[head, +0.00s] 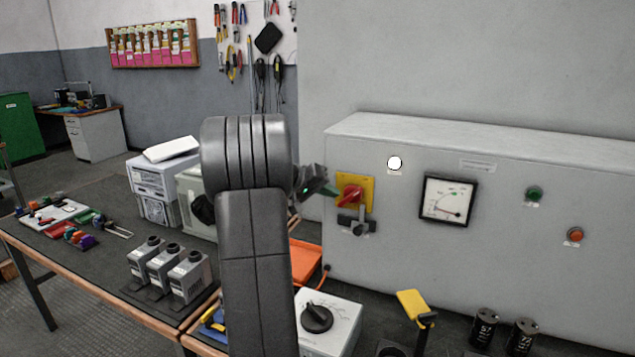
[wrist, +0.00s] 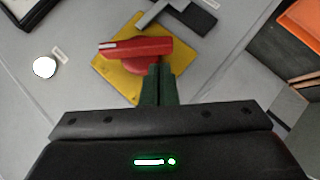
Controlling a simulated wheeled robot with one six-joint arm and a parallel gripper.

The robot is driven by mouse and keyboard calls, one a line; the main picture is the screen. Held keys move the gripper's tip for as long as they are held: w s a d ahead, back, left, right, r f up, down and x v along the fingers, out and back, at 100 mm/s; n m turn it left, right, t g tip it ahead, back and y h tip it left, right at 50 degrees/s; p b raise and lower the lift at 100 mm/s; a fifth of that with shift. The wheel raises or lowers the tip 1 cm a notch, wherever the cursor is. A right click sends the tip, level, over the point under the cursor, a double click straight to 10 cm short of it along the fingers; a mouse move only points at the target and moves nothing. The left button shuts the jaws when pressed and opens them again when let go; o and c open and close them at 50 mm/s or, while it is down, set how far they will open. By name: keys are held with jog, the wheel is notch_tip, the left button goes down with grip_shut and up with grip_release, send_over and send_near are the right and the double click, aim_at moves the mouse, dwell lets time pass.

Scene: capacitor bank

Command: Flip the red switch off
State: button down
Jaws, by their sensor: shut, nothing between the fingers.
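The red switch (head: 349,194) is a rotary handle on a yellow plate (head: 369,183), on the front of a grey cabinet (head: 450,255). In the wrist view the red handle (wrist: 135,48) lies across the yellow plate (wrist: 112,72), with a white mark at its left end. My gripper (head: 331,191) is at the left side of the switch in the head view. In the wrist view its green fingertips (wrist: 158,72) are shut together with nothing between them, close beside the handle's right part. I cannot tell whether they touch it.
Below the switch is a grey lever on a dark plate (head: 351,219). A white lamp (head: 394,163), a dial meter (head: 446,199), a green button (head: 533,193) and an orange button (head: 575,235) are to the right. A yellow-headed tool (head: 412,304) stands in front.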

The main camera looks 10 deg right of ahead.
jog(key=shift+s+d+f, duration=0.25)
jog(key=shift+d+f, duration=0.1)
jog(key=shift+f, duration=0.1)
jog(key=shift+f, duration=0.1)
jog(key=shift+f+h+b, duration=0.1)
jog(key=shift+h+b, duration=0.2)
jog(key=shift+b, duration=0.25)
